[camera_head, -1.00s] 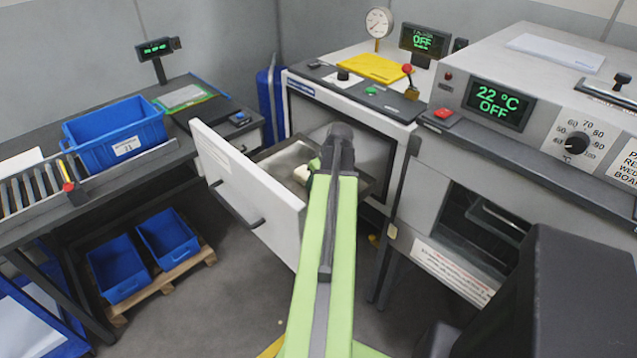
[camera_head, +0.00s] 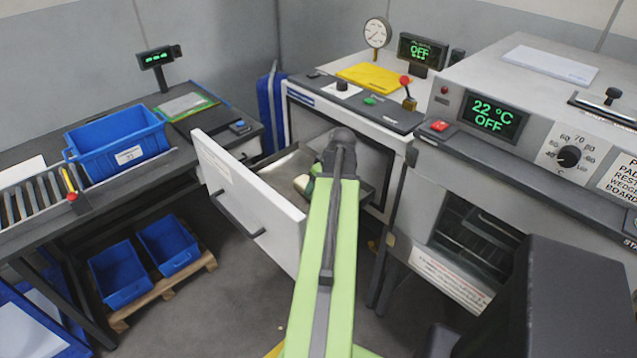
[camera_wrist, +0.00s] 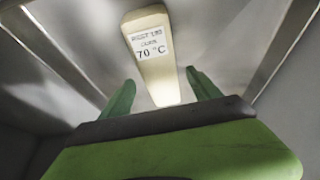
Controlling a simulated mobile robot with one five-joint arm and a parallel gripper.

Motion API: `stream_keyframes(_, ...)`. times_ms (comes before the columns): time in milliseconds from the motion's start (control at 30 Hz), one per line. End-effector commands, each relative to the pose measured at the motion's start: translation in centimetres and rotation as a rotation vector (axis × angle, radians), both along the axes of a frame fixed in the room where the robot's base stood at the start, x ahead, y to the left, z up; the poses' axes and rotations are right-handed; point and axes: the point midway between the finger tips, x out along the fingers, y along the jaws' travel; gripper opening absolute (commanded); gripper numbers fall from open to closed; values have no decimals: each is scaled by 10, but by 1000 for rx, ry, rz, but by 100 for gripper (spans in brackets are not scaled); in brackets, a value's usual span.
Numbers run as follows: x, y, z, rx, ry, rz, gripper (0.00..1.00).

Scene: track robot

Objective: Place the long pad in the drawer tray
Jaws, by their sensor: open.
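The long pad (camera_wrist: 152,72) is cream-coloured and bears a white label reading 70 °C. In the wrist view it lies lengthwise on the floor of the metal drawer tray (camera_wrist: 222,50). My gripper (camera_wrist: 160,78) is open, its two green fingers apart on either side of the pad's near end. A small pale piece, probably the pad (camera_head: 302,184), shows beside my arm.
The white drawer front (camera_head: 245,195) stands left of my arm. The oven unit (camera_head: 490,110) reading 22 °C OFF is at right. A blue bin (camera_head: 115,145) sits on the left bench, with blue crates (camera_head: 120,270) on a pallet below.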

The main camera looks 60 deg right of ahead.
Motion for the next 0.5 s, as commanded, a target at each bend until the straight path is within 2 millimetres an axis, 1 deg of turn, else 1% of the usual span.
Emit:
stream_keyframes(33,-5,2,21,1,0,-2,72)
stream_keyframes(233,-22,8,66,-1,0,-1,72)
stream_keyframes(300,-27,9,78,0,-1,-2,72)
stream_keyframes(367,-30,10,84,0,-1,-2,72)
stream_keyframes(500,-34,11,87,0,-1,-1,72)
